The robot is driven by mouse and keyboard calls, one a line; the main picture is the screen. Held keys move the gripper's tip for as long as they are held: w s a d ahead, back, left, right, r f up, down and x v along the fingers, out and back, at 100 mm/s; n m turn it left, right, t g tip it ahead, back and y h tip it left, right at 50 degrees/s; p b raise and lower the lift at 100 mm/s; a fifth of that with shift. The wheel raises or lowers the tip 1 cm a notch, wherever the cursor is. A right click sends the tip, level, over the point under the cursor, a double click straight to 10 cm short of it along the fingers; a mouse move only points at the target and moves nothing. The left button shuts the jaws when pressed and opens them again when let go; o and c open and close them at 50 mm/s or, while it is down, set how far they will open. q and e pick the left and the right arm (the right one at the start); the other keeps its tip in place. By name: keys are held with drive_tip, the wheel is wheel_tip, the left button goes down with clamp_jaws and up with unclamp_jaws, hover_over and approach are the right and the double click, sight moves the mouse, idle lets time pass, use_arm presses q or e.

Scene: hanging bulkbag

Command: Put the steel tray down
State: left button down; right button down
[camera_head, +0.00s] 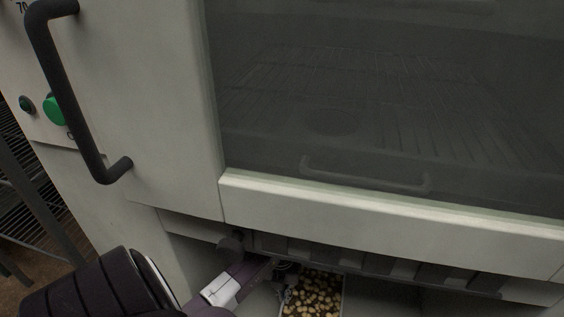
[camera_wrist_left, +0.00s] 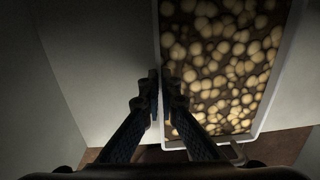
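The steel tray (camera_wrist_left: 281,75) is a pale-rimmed rectangular tray full of small round yellowish and brown pieces of food (camera_wrist_left: 222,65). In the head view the tray (camera_head: 343,296) shows at the bottom middle, in the open space below the oven door, its near part cut off by the frame. My left gripper (camera_wrist_left: 161,78) has its two fingertips close together on either side of the tray's left rim, shut on it. In the head view my left gripper (camera_head: 287,283) is small and dark beside the tray's left edge. My right gripper is in neither view.
The oven's glass door (camera_head: 390,110) is closed above my left arm, with a black handle (camera_head: 75,95) at its left. A pale side wall (camera_wrist_left: 50,80) stands left of the tray. A pale surface lies beside the tray. A wire rack (camera_head: 30,190) stands at far left.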

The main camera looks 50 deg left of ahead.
use_arm(q)
drive_tip(key=shift+r, duration=0.1)
drive_tip(key=c, duration=2.2)
unclamp_jaws()
drive_tip(key=shift+o, duration=0.2)
